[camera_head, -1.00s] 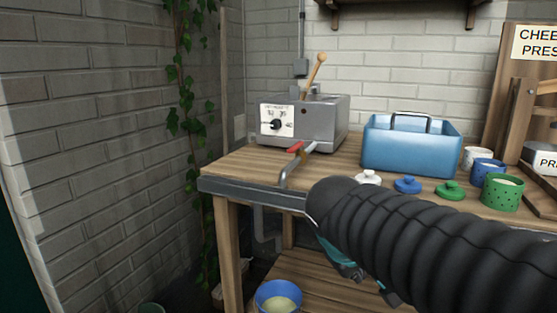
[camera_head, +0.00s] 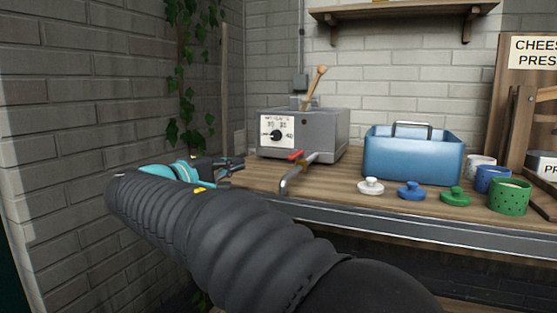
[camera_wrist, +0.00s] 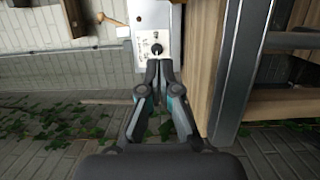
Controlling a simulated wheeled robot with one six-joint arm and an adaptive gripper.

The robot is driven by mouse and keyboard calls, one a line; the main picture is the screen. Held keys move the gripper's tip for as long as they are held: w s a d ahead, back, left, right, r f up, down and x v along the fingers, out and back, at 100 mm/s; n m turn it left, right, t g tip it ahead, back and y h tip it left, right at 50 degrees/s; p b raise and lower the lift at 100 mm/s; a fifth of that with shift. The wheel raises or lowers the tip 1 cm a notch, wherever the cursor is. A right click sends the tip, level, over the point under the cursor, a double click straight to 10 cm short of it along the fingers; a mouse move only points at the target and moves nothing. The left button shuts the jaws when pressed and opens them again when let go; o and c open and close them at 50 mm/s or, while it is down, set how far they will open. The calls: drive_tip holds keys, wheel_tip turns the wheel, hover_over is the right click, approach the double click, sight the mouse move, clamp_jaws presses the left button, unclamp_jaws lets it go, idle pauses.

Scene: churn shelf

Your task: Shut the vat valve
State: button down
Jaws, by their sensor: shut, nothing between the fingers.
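The vat (camera_head: 322,130) is a grey metal box on the wooden bench, with a dial panel on its front and a wooden paddle standing in it. Its outlet pipe (camera_head: 299,171) sticks out toward the viewer and bends down at the bench's front edge. The valve's red handle (camera_head: 296,155) sits on top of this pipe, its tip pointing left. My gripper (camera_head: 238,163) is left of the valve, apart from it. Its fingers are together and empty, also in the wrist view (camera_wrist: 160,64). In the wrist view the panel's dial (camera_wrist: 156,49) shows beyond the fingertips; I cannot make out the red handle there.
A blue tub (camera_head: 412,155) stands right of the vat. White (camera_head: 371,187), blue (camera_head: 410,191) and green (camera_head: 454,196) lids lie along the bench's front, with several pots at the right. A brick wall (camera_head: 75,140) with ivy (camera_head: 188,75) closes off the left.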

sight(297, 157)
drive_tip(key=shift+d, duration=0.1)
drive_tip(key=x, duration=1)
drive_tip(key=shift+w+d, duration=0.15)
drive_tip(key=shift+d, duration=0.05)
drive_tip(key=shift+s+d, duration=0.6)
drive_tip(key=shift+d, duration=0.4)
drive_tip(key=shift+s+d, duration=0.2)
drive_tip(key=shift+d, duration=0.5)
drive_tip(key=shift+s, duration=0.1)
